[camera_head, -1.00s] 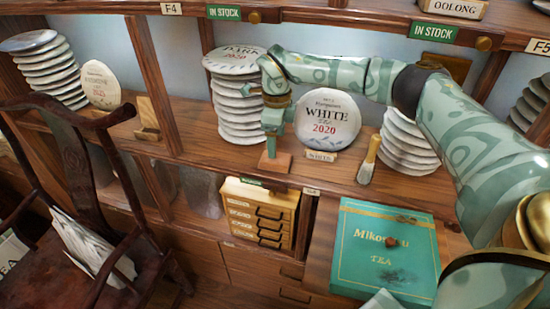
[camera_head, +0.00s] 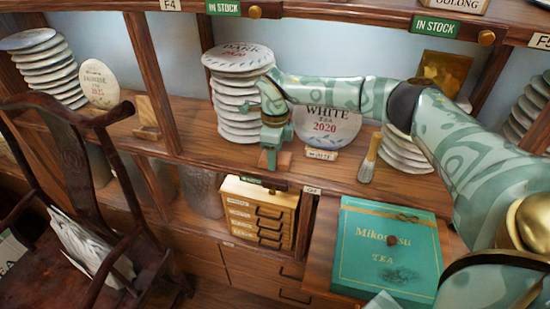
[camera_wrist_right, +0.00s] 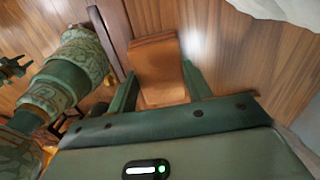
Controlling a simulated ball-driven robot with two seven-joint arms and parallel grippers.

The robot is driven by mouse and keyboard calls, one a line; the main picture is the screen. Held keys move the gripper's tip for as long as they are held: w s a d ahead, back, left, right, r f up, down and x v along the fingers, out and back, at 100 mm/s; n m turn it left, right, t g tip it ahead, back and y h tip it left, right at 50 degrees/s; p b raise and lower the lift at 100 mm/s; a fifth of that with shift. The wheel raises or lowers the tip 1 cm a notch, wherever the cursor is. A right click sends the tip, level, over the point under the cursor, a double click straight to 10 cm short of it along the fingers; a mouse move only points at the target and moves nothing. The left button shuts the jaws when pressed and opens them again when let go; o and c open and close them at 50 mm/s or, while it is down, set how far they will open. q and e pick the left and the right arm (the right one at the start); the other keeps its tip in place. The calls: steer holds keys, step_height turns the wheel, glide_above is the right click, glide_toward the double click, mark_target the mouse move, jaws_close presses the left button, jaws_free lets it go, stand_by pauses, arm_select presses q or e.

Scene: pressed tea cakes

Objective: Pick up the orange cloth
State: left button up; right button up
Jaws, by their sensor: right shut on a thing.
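The orange cloth (camera_wrist_right: 158,62) looks like a folded, block-shaped orange-brown piece, and in the right wrist view it lies between my two right fingers. In the head view the cloth (camera_head: 284,160) shows low on the shelf board, partly hidden by the fingers. My right gripper (camera_head: 270,155) points down in front of the stacked tea cakes and is shut on the cloth. The right wrist view also shows this gripper (camera_wrist_right: 162,84). My left gripper is not clearly seen; a small dark green pronged part at the left edge of the right wrist view may be it.
A tall tea cake stack (camera_head: 236,98) stands close behind my right gripper. The white tea cake (camera_head: 328,122) stands behind my forearm, with a small label in front. A brush (camera_head: 370,158) is to the right. A drawer box (camera_head: 258,212) and green tea box (camera_head: 386,250) are lower.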

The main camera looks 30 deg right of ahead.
steer(key=shift+s+a+r, duration=0.1)
steer(key=shift+a+r, duration=0.05)
steer(key=shift+r, duration=0.45)
step_height(320, 180, up, 6)
steer(key=shift+r+p, duration=0.1)
steer(key=shift+p, duration=0.7)
steer(key=s+a, duration=1.2)
steer(key=a, duration=0.3)
steer(key=shift+s+f, duration=0.2)
steer(key=shift+s, duration=0.2)
